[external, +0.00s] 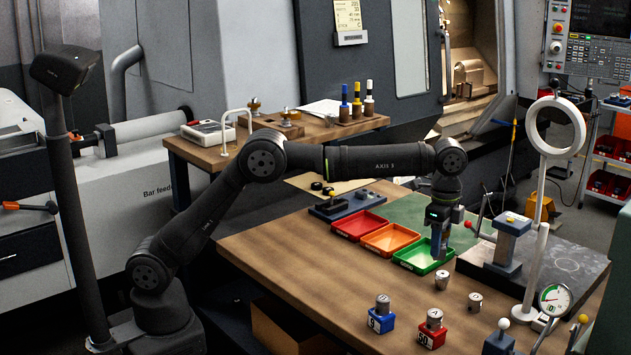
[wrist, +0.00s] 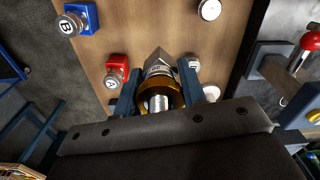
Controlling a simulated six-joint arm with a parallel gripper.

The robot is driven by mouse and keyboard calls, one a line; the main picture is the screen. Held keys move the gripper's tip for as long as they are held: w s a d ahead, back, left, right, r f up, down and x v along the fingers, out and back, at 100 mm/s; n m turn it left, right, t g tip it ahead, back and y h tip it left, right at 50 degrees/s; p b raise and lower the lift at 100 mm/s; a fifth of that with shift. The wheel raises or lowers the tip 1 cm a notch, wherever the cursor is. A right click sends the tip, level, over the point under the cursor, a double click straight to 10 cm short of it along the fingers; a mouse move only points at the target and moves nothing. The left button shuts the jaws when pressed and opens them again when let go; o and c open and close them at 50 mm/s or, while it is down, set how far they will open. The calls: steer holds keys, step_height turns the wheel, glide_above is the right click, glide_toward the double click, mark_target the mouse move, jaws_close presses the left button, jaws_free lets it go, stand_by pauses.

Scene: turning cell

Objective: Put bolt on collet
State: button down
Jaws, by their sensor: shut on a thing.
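My gripper (external: 437,247) is pointed down over the green tray (external: 424,258) in the external view. In the wrist view its two fingers (wrist: 161,94) are shut around a silver threaded part with a brass-coloured ring (wrist: 172,101), which seems to be the bolt; a grey angular piece (wrist: 158,58) shows beyond it. In the external view the held part is too small to make out. Two silver collet-like cylinders (external: 442,279) (external: 475,302) stand loose on the table. Others sit on a blue block (external: 381,323) and a red block (external: 431,338). Which is the task's collet, I cannot tell.
Red (external: 359,224) and orange (external: 390,238) trays stand left of the green one. A white ring stand (external: 540,235), a dial gauge (external: 555,299) and a grey fixture with a red-knobbed lever (external: 509,245) stand to the right. The table's front left is bare.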

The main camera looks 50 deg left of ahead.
steer(key=w+a+f, duration=0.1)
steer(key=w+f, duration=0.1)
steer(key=w, duration=0.1)
steer(key=w+a+f, duration=0.1)
steer(key=w+f, duration=0.1)
steer(key=w, duration=0.1)
steer(key=w+a+f, duration=0.1)
steer(key=w+f, duration=0.1)
steer(key=w, duration=0.1)
steer(key=shift+w+a, duration=0.1)
steer(key=shift+a, duration=0.3)
steer(key=shift+f, duration=2)
steer(key=shift+f, duration=0.15)
steer(key=c, duration=0.9)
jaws_free()
step_height(320, 180, up, 12)
